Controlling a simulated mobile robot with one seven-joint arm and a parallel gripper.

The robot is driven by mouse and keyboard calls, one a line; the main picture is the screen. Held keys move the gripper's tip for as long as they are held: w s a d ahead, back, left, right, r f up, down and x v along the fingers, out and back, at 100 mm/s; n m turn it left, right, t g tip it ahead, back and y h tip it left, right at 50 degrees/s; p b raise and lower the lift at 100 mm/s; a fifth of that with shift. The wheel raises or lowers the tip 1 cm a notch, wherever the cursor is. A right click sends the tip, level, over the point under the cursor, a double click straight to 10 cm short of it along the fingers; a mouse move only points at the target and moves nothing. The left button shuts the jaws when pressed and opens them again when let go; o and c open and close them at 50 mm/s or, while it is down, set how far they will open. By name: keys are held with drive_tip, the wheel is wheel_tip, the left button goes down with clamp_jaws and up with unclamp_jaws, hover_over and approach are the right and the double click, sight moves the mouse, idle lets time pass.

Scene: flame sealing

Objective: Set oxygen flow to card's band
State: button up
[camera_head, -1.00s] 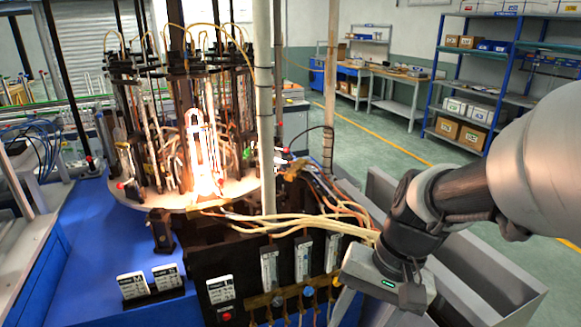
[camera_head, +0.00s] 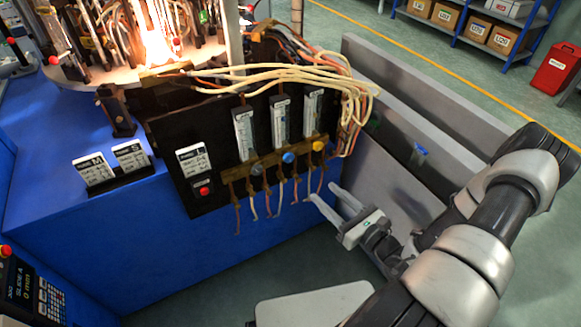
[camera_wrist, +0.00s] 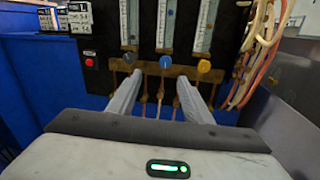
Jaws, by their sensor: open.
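A black panel carries three flowmeter tubes with knobs below: a grey knob (camera_head: 256,169), a blue knob (camera_head: 288,157) and a yellow knob (camera_head: 319,146). They also show in the wrist view, the blue knob (camera_wrist: 165,62) in the middle and the yellow knob (camera_wrist: 204,66) to its right. A white card (camera_head: 192,158) is on the panel above a red button; its text is too small to read. Two more cards (camera_head: 112,166) stand on the blue bench top. My gripper (camera_head: 325,199) is open and empty, in front of and below the knobs, apart from them.
A glowing flame stands on the round turntable (camera_head: 205,75) at the back left. Pale hoses (camera_head: 290,82) loop over the panel top and down its right side. Grey metal walls (camera_head: 400,165) stand close to the right of my gripper. Thin tubes hang under the knobs.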

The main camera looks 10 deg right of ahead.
drive_tip(key=f+m, duration=0.1)
drive_tip(key=b, duration=0.2)
approach(290, 158)
drive_tip(key=shift+h, duration=0.4)
drive_tip(key=x, duration=0.8)
drive_tip(key=shift+s+a, duration=0.15)
drive_tip(key=c, duration=1.1)
drive_tip(key=shift+o, duration=0.2)
